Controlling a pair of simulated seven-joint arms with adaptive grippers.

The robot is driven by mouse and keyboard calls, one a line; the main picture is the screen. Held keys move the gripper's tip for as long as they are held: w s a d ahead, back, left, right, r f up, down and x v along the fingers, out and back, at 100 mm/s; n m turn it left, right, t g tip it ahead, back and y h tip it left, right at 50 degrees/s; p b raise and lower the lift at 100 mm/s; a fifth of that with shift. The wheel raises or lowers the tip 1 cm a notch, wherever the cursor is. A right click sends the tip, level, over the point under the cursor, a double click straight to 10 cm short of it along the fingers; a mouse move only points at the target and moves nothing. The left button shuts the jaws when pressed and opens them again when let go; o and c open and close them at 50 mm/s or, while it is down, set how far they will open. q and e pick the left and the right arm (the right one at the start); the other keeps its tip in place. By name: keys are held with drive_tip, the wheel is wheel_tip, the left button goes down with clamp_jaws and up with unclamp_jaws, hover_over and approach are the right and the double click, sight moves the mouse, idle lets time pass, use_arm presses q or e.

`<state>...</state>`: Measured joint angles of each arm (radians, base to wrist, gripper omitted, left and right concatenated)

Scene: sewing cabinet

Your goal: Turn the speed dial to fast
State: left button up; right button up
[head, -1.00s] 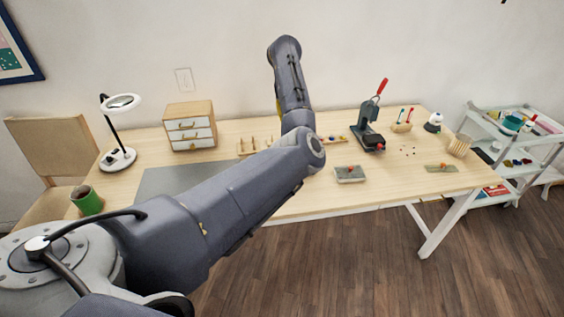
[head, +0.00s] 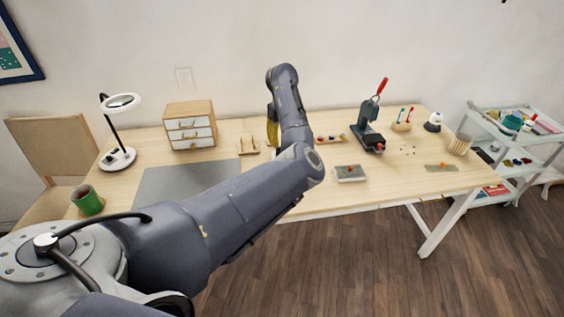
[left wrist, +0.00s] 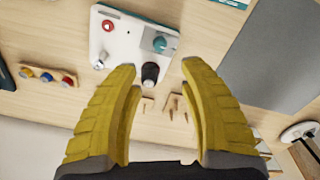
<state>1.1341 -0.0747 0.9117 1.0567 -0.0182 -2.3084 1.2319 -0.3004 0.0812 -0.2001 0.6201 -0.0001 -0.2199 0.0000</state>
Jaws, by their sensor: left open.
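A white control box (left wrist: 128,38) lies on the table in the left wrist view. No contact is clear. In the head view my left gripper (head: 271,110) is mostly behind my arm, and the box is hidden there. My right gripper is not in view.
Wooden pegs (head: 248,147) and a rack of coloured pieces (head: 330,138) stand near my arm. A red-handled press (head: 369,125) is to the right. A small drawer unit (head: 190,126), a lamp (head: 118,158) and a grey mat (head: 165,185) are to the left.

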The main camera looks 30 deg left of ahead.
use_arm(q)
wheel_tip(320, 180, down, 12)
drive_tip(key=shift+r, duration=0.25)
idle(0.5)
clamp_jaws()
